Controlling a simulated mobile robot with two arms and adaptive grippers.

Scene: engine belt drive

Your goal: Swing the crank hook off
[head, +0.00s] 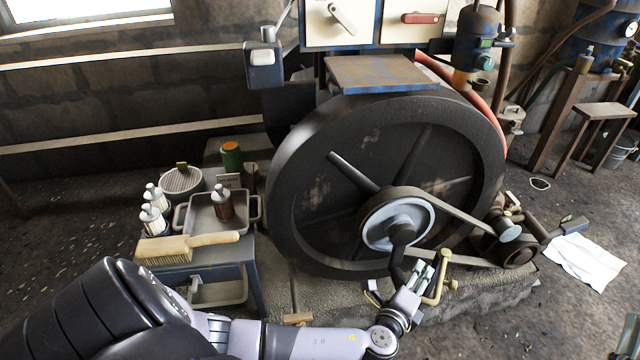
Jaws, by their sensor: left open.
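The large dark flywheel (300,190) has a pulley with a pale blue-grey face (380,232) at its hub. A black crank arm (398,262) comes down from the pulley's centre, and a brass-coloured bent bar (440,280) stands just right of it; I cannot tell which one is the crank hook. My left gripper (424,272) is open, with its fingers pointing up between the crank arm and the brass bar. I cannot tell whether it touches either. My right gripper is not in view.
A belt (460,220) runs right to a small pulley unit (518,252). A bench at left holds a brush (185,246), a metal tray (205,212) and several bottles. White paper (585,258) lies on the floor at right. The lower right floor is mostly clear.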

